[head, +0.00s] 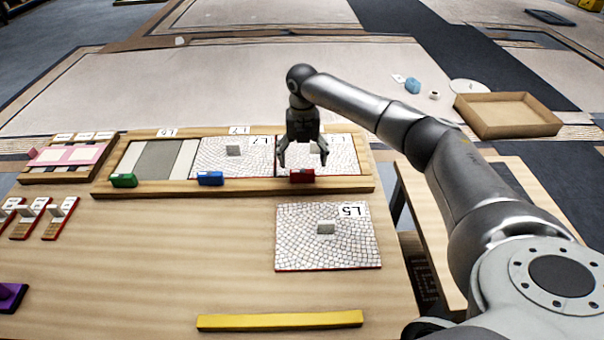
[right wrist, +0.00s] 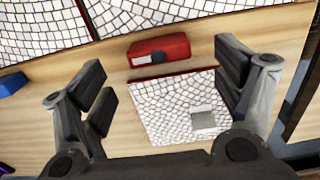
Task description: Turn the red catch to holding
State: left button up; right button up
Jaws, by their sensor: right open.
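The red catch (head: 302,176) sits on the front rail of the wooden frame (head: 240,187), below the rightmost mosaic panel. My left gripper is not in view.
A blue catch (head: 210,178) and a green catch (head: 124,180) sit on the same rail. A loose panel marked L5 (head: 350,250) lies in front of the frame. A yellow bar (head: 280,320) lies at the near edge.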

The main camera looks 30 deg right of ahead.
aim_at(302, 171)
notch_tip(302, 171, down, 5)
jog(key=shift+a+f+b, duration=0.1)
jog(key=shift+f+b, duration=0.1)
jog(key=shift+b, duration=0.25)
jog(key=c, duration=1)
